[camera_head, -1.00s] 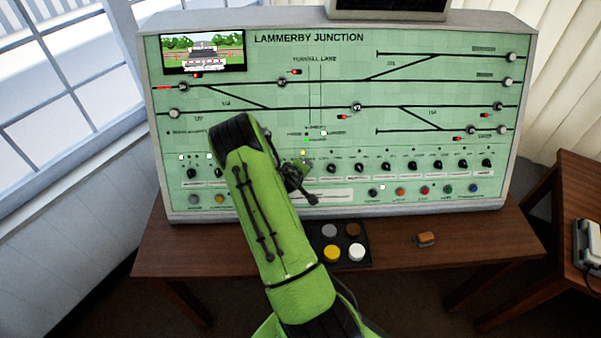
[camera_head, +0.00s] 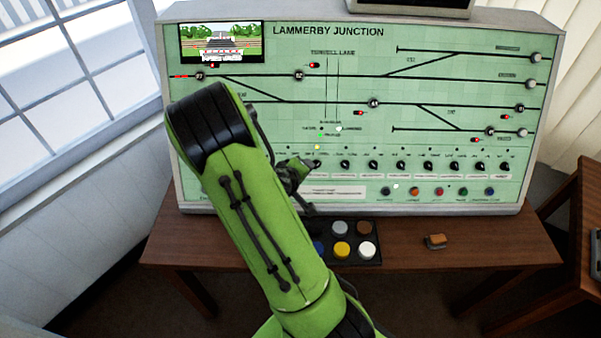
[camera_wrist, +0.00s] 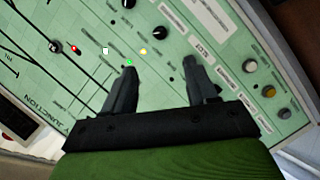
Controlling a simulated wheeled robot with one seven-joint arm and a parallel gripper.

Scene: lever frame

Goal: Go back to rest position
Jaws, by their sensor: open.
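My green arm rises across the left middle of the head view and partly hides the panel. My gripper shows in the wrist view (camera_wrist: 157,85) with its two dark fingers apart and nothing between them. In the head view it is mostly hidden behind my arm. The green control panel (camera_head: 450,60), titled LAMMERBY JUNCTION, stands behind my gripper. It carries black track lines, round knobs, small lamps and a row of coloured buttons. In the wrist view the panel (camera_wrist: 180,50) appears tilted, in front of the fingers. I see no contact between fingers and panel.
The panel stands on a brown wooden desk (camera_head: 480,245). A dark tray (camera_head: 372,257) with several coloured round pieces and a small orange-brown block (camera_head: 436,241) lie on the desk. A second wooden table (camera_head: 575,240) is at the right, a window (camera_head: 80,70) at the left.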

